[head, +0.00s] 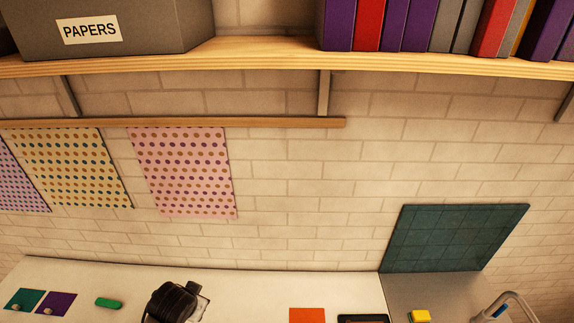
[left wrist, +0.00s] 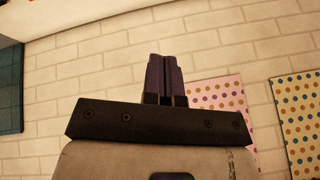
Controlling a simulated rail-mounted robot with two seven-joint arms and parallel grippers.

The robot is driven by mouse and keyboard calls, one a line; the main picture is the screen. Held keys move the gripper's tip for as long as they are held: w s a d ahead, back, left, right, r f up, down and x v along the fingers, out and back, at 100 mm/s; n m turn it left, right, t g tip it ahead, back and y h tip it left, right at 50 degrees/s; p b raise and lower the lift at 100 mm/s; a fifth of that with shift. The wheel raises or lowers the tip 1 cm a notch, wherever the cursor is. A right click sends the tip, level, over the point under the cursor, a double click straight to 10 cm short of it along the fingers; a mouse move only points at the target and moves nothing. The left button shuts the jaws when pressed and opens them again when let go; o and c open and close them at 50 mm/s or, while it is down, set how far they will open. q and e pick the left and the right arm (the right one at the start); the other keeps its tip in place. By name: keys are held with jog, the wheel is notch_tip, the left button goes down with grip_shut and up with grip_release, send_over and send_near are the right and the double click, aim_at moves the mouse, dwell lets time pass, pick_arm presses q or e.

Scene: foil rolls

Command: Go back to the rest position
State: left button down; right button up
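My left gripper (left wrist: 166,58) shows in the left wrist view with its two dark fingers side by side, no gap visible between them and no object seen in them. It points toward the brick wall, beside the pink dotted sheet. In the head view a dark part (head: 172,302), which seems to be my left gripper, is at the bottom edge over the white counter, cut off by the frame. My right gripper is not in view. No foil roll can be made out.
Dotted sheets, including a pink one (head: 185,172) and a yellow one (head: 75,168), hang from a wooden rail (head: 250,122). A shelf (head: 270,57) holds a PAPERS box (head: 150,28) and binders. A teal panel (head: 450,238) leans on the wall. Small items lie on the counter (head: 255,290).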

pick_arm(q)
jog(key=s+d+r+t, duration=0.1)
jog(key=s+d+r, duration=0.15)
jog(key=s, duration=0.45)
jog(key=s+d+r+t, duration=0.1)
jog(key=s+r+t, duration=0.15)
jog(key=s, duration=0.45)
jog(key=s+f+n+g, duration=0.1)
jog(key=s+f+g, duration=0.1)
jog(key=s+f, duration=0.3)
jog(key=s+f+n+g+h, duration=0.1)
jog(key=s+f+g, duration=0.2)
jog(key=s, duration=1.1)
notch_tip(320, 180, down, 3)
jog(key=shift+r+g, duration=0.1)
jog(key=shift+g, duration=0.25)
jog(key=shift+s+d, duration=0.1)
